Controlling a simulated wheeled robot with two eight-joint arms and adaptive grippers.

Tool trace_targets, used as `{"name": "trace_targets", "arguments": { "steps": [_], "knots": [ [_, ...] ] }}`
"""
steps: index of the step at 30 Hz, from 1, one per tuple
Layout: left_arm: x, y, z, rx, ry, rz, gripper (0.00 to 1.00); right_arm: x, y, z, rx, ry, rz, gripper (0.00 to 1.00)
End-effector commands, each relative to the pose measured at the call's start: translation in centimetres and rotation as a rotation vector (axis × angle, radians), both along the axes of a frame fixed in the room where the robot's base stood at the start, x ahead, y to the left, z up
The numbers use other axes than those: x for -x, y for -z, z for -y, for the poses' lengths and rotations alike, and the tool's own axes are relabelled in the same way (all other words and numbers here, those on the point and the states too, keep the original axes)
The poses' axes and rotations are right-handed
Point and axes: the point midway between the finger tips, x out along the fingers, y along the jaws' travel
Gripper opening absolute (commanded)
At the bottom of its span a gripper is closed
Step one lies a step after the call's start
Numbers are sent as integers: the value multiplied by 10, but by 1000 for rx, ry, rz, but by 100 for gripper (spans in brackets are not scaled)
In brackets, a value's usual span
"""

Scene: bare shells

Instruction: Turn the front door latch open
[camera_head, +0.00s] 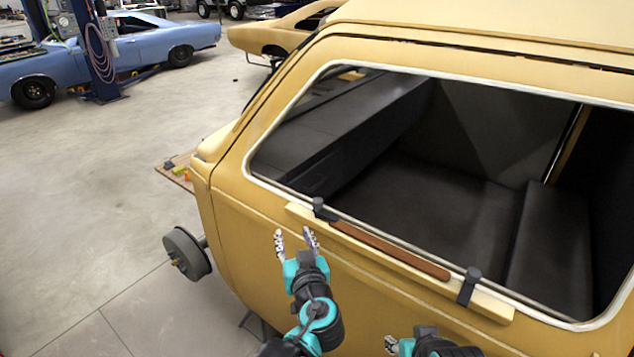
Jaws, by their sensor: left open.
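A yellow car shell (240,222) fills the right side, with a pale strip (490,300) along its side below the window. Two dark latches sit on the strip: one at its left end (322,210) and one toward its right end (469,286). I cannot tell which the task calls the front door latch. My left gripper (295,236) is open and empty, fingers pointing up, just below and left of the left latch, apart from it in the picture. My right gripper (391,344) is at the bottom edge, mostly cut off; its jaws are unclear.
A brown bar (388,250) runs along the strip between the latches. The window opening (440,180) shows a dark interior. A wheel hub (186,254) sticks out at the left. Open concrete floor (110,170) lies left; a blue car (150,45) and a lift post stand behind.

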Motion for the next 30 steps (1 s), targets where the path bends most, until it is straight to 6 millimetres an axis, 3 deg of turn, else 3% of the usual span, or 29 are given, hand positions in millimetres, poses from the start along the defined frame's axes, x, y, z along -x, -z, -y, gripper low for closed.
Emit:
{"name": "trace_targets", "arguments": {
  "steps": [1,3,7,21,30],
  "knots": [
    [-4,-17,23,7,31,58,44,0,-11,0,0,0,0,40],
    [-7,-28,45,22,61,123,44,0,-15,0,0,0,-1,40],
    [-11,-38,64,41,92,184,44,0,-18,0,0,0,-1,40],
    [-77,-38,55,42,92,193,44,0,-15,0,0,0,0,40],
    [-86,-38,54,42,95,193,44,0,-15,0,0,0,0,40]
  ]
}}
